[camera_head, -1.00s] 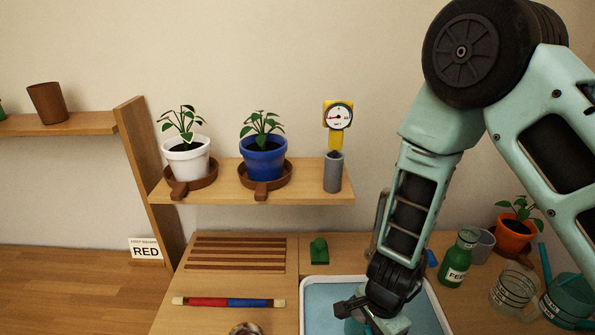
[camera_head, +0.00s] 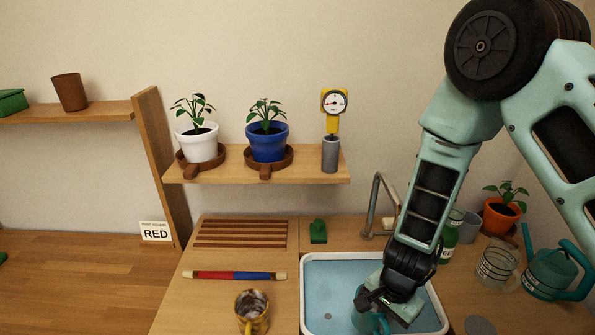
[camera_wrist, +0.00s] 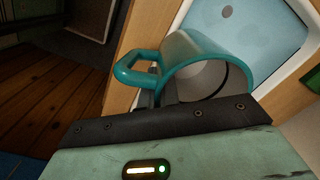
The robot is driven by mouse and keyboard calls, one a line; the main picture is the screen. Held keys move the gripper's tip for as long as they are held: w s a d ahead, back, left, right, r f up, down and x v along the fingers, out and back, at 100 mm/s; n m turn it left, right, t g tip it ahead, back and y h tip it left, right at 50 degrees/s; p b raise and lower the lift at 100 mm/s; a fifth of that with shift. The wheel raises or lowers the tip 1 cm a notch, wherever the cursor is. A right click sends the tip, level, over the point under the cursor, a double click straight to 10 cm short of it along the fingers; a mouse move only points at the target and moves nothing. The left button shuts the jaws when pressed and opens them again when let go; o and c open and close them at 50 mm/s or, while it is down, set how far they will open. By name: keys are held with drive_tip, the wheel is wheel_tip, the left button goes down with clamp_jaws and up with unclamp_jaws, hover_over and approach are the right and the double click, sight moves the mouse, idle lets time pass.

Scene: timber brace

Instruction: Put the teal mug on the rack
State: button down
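The teal mug (camera_head: 369,321) is at the bottom of the head view, over the blue-bottomed basin and partly hidden by my gripper (camera_head: 383,305). In the wrist view the mug (camera_wrist: 212,53) is close up and tilted, its grey inside facing the camera and its handle to the left. My gripper's fingers (camera_wrist: 157,96) are at the mug's wall beside the handle and look shut on it; the fingertips are mostly hidden. The rack (camera_head: 240,235), of dark wooden slats, lies on the counter left of the basin, with nothing on it.
A yellow stained mug (camera_head: 252,311) and a red-and-blue rod (camera_head: 235,275) are in front of the rack. A green object (camera_head: 318,232) and a faucet (camera_head: 376,205) stand behind the basin (camera_head: 303,290). A shelf (camera_head: 225,177) with potted plants hangs above the rack.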

drive_tip(key=w+d+r+n, duration=0.1)
drive_tip(key=w+d+n, duration=0.3)
drive_tip(key=d+n, duration=0.6)
drive_tip(key=d, duration=0.4)
drive_tip(key=shift+w+r, duration=0.2)
drive_tip(key=shift+a, duration=0.1)
